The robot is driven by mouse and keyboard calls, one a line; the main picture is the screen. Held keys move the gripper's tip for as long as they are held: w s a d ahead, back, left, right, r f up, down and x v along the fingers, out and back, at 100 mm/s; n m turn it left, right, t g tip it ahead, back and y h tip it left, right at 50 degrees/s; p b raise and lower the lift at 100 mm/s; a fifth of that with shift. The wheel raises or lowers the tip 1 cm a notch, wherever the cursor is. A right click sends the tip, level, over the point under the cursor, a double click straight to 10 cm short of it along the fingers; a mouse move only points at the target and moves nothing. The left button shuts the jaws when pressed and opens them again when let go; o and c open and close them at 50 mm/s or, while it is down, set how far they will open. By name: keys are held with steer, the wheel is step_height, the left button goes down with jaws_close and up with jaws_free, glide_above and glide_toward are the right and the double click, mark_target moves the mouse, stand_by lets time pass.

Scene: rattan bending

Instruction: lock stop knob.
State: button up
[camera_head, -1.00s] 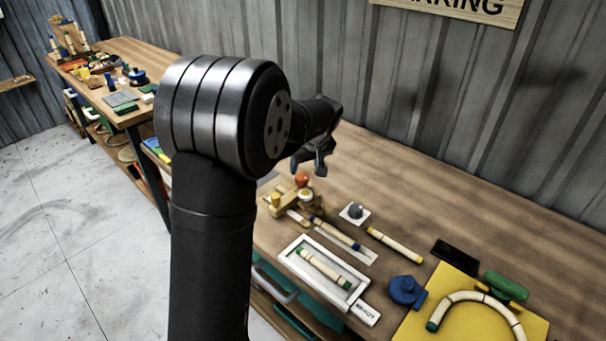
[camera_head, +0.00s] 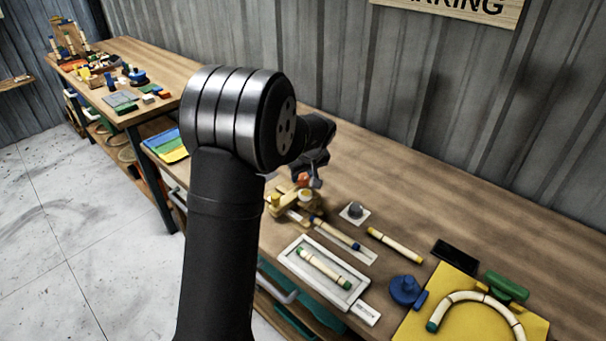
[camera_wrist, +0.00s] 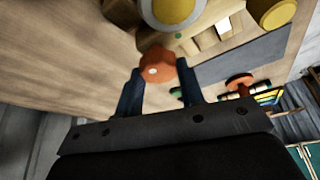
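The stop knob, orange-red with a lobed rim and a pale dot (camera_wrist: 158,70), lies between my fingertips in the wrist view. In the head view the knob (camera_head: 303,178) shows at the wooden bending jig (camera_head: 283,203), partly covered by my gripper (camera_head: 314,178). In the wrist view my gripper (camera_wrist: 160,78) has one dark finger on each side of the knob. The fingers stand apart and look open; whether they touch the knob is hard to tell. A yellow-topped round post (camera_wrist: 172,10) of the jig stands just beyond the knob.
A grey dial on a white plate (camera_head: 354,212), a rattan stick (camera_head: 395,245) and a white tray (camera_head: 291,262) lie right of the jig. A blue clamp-like piece (camera_head: 405,291) and a yellow board (camera_head: 408,329) are farther right. The table behind the jig is clear.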

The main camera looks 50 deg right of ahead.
steer(key=shift+m, duration=0.3)
steer(key=m+g+h, duration=0.1)
steer(key=m, duration=0.2)
steer(key=shift+w+a+m, duration=0.1)
steer(key=shift+a+m, duration=0.05)
steer(key=shift+m, duration=0.25)
steer(key=m+g+h, duration=0.1)
steer(key=m, duration=0.3)
steer(key=shift+w, duration=0.15)
steer(key=m+g, duration=0.1)
steer(key=m, duration=0.1)
steer(key=m+g, duration=0.1)
steer(key=m, duration=0.2)
steer(key=shift+w+h, duration=0.1)
steer(key=shift+h, duration=0.3)
steer(key=m+g, duration=0.1)
steer(key=m, duration=0.3)
steer(key=shift+w+g, duration=0.1)
steer(key=shift+g, duration=0.3)
steer(key=shift+m+y, duration=0.3)
steer(key=o, duration=1)
